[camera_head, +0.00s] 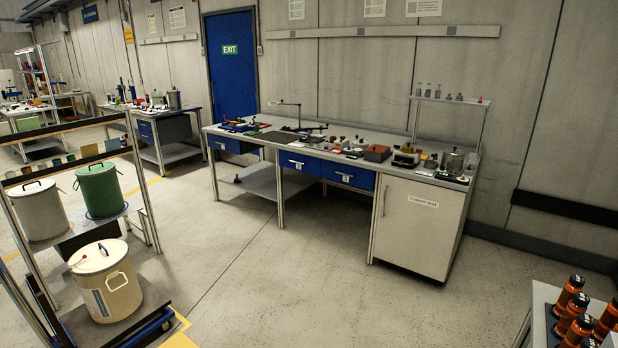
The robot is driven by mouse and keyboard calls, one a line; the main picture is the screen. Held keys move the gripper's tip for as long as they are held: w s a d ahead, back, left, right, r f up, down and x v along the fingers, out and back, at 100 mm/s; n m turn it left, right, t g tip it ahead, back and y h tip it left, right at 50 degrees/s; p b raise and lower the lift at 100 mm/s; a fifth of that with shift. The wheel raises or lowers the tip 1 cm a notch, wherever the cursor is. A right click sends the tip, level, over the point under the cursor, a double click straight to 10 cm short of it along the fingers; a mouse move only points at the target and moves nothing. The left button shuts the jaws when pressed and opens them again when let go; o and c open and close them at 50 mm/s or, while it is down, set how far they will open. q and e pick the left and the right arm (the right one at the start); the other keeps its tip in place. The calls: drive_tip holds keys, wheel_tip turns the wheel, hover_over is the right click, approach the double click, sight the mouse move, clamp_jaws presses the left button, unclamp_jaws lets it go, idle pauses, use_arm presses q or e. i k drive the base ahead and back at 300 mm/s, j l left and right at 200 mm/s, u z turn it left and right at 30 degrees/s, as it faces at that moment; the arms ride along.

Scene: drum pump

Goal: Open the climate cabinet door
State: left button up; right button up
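The climate cabinet (417,227) is a white box under the right end of the long workbench. Its door faces me and looks closed. A label (423,201) is on the upper part of the door, and a thin vertical handle (385,201) is near its left edge. The cabinet is some distance away across the floor. Neither of my grippers shows in the head view, so their state is hidden.
The workbench (262,138) carries many small tools and has blue drawers (299,162). A rack with drums (109,281) stands at the left. A table with orange-black bottles (571,325) is at the lower right. The floor (290,270) between is clear.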

sight(418, 222)
drive_tip(key=i, duration=0.85)
drive_tip(key=i+z, duration=0.15)
drive_tip(key=i, duration=0.7)
drive_tip(key=i+j, duration=0.1)
drive_tip(key=i, duration=0.7)
drive_tip(key=i+j+z, duration=0.1)
drive_tip(key=i, duration=0.75)
drive_tip(key=l+z, duration=0.2)
drive_tip(key=z, duration=0.3)
drive_tip(key=l+z, duration=0.15)
drive_tip(key=z, duration=0.3)
drive_tip(key=k+j+z, duration=0.1)
drive_tip(key=j+z, duration=0.25)
drive_tip(key=i+j+z, duration=0.25)
drive_tip(key=i+l, duration=0.05)
drive_tip(key=i, duration=0.05)
